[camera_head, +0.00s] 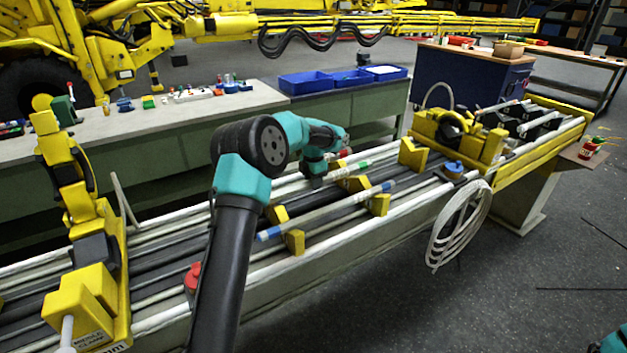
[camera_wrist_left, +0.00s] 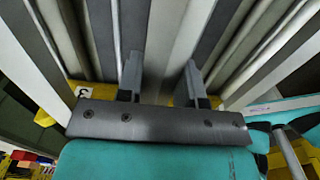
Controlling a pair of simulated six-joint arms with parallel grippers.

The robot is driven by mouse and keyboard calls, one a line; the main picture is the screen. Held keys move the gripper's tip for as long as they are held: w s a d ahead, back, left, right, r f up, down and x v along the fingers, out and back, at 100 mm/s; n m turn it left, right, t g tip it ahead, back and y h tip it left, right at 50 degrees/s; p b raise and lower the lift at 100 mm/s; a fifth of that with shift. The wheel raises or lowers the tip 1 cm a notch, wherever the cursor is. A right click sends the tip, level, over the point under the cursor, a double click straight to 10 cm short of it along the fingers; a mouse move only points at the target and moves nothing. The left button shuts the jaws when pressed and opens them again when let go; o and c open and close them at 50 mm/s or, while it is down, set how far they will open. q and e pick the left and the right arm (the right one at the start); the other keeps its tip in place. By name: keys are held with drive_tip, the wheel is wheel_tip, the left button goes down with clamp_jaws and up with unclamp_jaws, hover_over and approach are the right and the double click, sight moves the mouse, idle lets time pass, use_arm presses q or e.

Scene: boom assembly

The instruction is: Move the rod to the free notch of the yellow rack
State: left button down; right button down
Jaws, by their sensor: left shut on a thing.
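A pale rod with blue bands (camera_head: 325,212) lies across yellow rack blocks (camera_head: 295,243) on the rail bed. Another yellow block (camera_head: 380,204) is under its right part. Red and green bands (camera_head: 363,163) show just beside my left gripper (camera_head: 318,172), behind the blue-banded rod; most of what carries them is hidden by my arm. My left gripper is shut on a rod, low over the rails. In the left wrist view its two grey fingers (camera_wrist_left: 162,78) stand either side of a pale strip; where the rod ends and the rails begin is unclear there. My right gripper is out of view.
A yellow clamp (camera_head: 82,200) stands at the left end of the bed. A yellow carriage (camera_head: 455,135) and a hanging coil of hose (camera_head: 458,225) are at the right. Blue bins (camera_head: 307,82) sit on the bench behind. The floor in front is mostly clear.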

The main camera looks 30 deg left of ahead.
use_arm(q)
drive_tip(key=shift+f, duration=0.1)
idle(0.3)
drive_tip(key=c, duration=0.7)
unclamp_jaws()
drive_tip(key=shift+f, duration=0.1)
wheel_tip(320, 180, up, 18)
drive_tip(key=shift+f, duration=0.2)
drive_tip(key=shift+d+f, duration=0.1)
